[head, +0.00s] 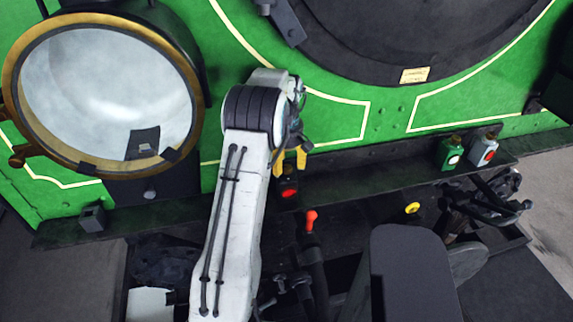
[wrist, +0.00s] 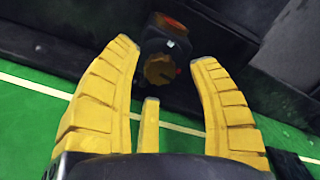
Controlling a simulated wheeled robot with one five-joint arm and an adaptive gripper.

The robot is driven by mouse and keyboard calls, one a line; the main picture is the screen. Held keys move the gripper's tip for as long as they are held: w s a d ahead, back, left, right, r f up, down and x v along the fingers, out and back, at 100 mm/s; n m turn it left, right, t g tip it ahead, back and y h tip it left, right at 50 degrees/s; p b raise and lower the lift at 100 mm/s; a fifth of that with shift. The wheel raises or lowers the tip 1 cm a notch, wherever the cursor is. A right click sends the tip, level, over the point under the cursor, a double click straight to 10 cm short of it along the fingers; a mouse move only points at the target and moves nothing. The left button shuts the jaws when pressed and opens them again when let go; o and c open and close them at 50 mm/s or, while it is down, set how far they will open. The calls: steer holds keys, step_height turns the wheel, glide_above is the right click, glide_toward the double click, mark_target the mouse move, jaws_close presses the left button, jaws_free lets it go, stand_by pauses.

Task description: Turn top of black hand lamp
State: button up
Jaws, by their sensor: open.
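The black hand lamp (head: 288,192), with a red lens, stands on the dark ledge of the green front. In the head view its upper part is hidden by my gripper (head: 291,162). The wrist view shows the lamp (wrist: 178,47) from above, with its round brass-coloured top (wrist: 160,69) facing the camera and a red part at its far side. My gripper (wrist: 163,52) is open, its yellow fingers on either side of the lamp's top in the picture. Gaps show between both fingers and the top, and I see no contact. The height between them is hard to tell.
A green lamp (head: 449,154) and a grey lamp (head: 484,149) stand farther right on the ledge (head: 385,171). A large brass-rimmed headlamp (head: 105,95) is at the left. A red-topped lever (head: 311,220) rises below the ledge. The ledge between the black and green lamps is clear.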

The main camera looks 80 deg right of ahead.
steer(key=shift+f, duration=0.65)
steer(key=shift+c, duration=0.2)
jaws_close()
